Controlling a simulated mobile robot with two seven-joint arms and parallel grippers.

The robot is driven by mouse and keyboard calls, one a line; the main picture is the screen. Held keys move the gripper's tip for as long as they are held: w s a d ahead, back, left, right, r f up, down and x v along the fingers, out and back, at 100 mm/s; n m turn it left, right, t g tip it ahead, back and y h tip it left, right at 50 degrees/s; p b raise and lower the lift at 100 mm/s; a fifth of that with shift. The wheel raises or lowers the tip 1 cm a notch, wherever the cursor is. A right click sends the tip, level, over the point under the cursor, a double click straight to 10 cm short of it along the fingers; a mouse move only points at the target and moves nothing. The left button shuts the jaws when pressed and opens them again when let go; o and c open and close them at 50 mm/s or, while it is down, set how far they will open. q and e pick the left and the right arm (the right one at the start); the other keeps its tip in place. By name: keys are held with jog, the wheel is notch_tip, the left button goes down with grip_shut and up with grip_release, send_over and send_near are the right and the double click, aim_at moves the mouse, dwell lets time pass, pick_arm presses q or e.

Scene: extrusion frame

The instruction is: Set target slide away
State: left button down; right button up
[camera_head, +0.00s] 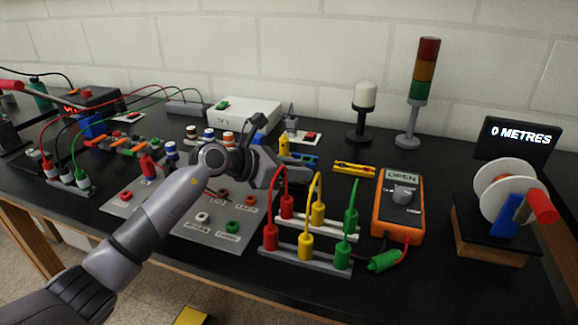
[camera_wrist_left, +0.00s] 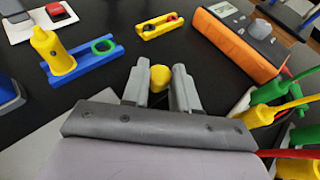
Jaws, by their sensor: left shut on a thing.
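My left gripper (camera_head: 268,162) is over the bench, beyond the grey panel and left of the upright coloured plugs. In the left wrist view its two fingers (camera_wrist_left: 159,88) are shut on a small piece with a rounded yellow top (camera_wrist_left: 159,75). The rest of that piece is hidden between the fingers, and the arm hides it in the head view. I cannot tell which thing is the target slide. A blue holder (camera_wrist_left: 84,66) with a yellow bottle-shaped piece (camera_wrist_left: 52,54) and a green ring (camera_wrist_left: 104,46) lies just beyond the gripper. My right gripper is not in view.
Plugs with looped red, yellow and green leads stand on a grey rail (camera_head: 308,259) nearby. A signal tower (camera_head: 424,75) and reel (camera_head: 505,190) are farther off.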

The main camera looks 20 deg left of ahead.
pick_arm(q)
jog(key=c, duration=0.9)
grip_release()
jog(key=v, duration=0.5)
jog(key=shift+s+a+r+b, duration=0.1)
jog(key=shift+s+a+b, duration=0.15)
jog(key=shift+a+b, duration=0.1)
jog(key=shift+s+a+r, duration=0.3)
jog(key=shift+s+a, duration=0.1)
jog(key=shift+s, duration=0.05)
